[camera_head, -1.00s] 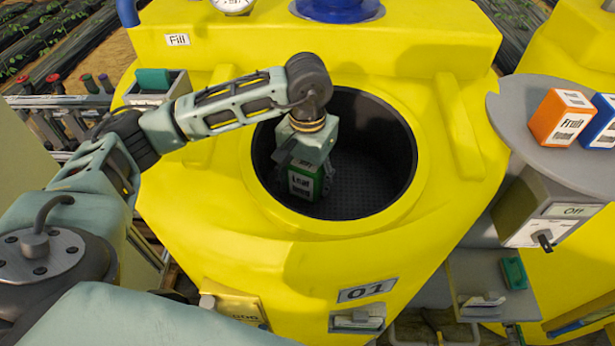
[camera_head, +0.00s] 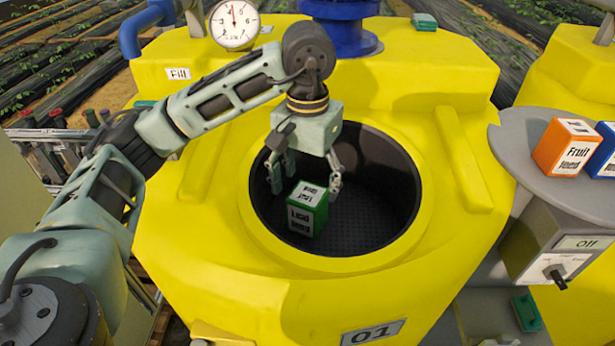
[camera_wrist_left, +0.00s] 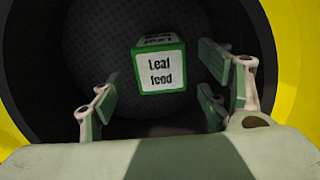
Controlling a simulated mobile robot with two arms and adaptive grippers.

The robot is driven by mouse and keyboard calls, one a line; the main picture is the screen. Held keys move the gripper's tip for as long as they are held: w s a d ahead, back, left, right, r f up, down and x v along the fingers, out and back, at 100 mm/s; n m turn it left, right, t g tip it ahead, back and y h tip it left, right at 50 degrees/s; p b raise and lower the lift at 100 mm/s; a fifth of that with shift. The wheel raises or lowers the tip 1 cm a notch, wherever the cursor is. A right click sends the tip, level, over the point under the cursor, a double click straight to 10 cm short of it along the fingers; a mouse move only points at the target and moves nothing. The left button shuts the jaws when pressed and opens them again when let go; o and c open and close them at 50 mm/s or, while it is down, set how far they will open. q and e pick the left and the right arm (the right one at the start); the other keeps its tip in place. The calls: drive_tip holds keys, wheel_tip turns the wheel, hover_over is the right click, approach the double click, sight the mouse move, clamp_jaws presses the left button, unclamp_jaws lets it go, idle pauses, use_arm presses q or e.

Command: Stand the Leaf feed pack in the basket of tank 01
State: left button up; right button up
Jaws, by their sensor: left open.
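The green and white Leaf feed pack (camera_head: 307,209) stands upright inside the dark basket (camera_head: 372,205) in the round opening of yellow tank 01 (camera_head: 215,260). It is in the left part of the basket, near the wall. My left gripper (camera_head: 306,186) is open, above the pack, with its fingers apart from it. In the left wrist view the pack (camera_wrist_left: 160,70) shows its Leaf feed label beyond the spread fingers (camera_wrist_left: 165,95). The pack's bottom edge is hard to see there. My right gripper is not in view.
An orange Fruit feed pack (camera_head: 567,147) and a blue pack (camera_head: 606,150) stand on a grey round shelf (camera_head: 520,150) at the right. A switch box (camera_head: 560,245) reading Off sits below it. A gauge (camera_head: 234,24) and a blue pipe fitting (camera_head: 340,25) stand behind the opening.

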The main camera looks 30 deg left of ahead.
use_arm(q)
drive_tip(key=shift+r, duration=1.55)
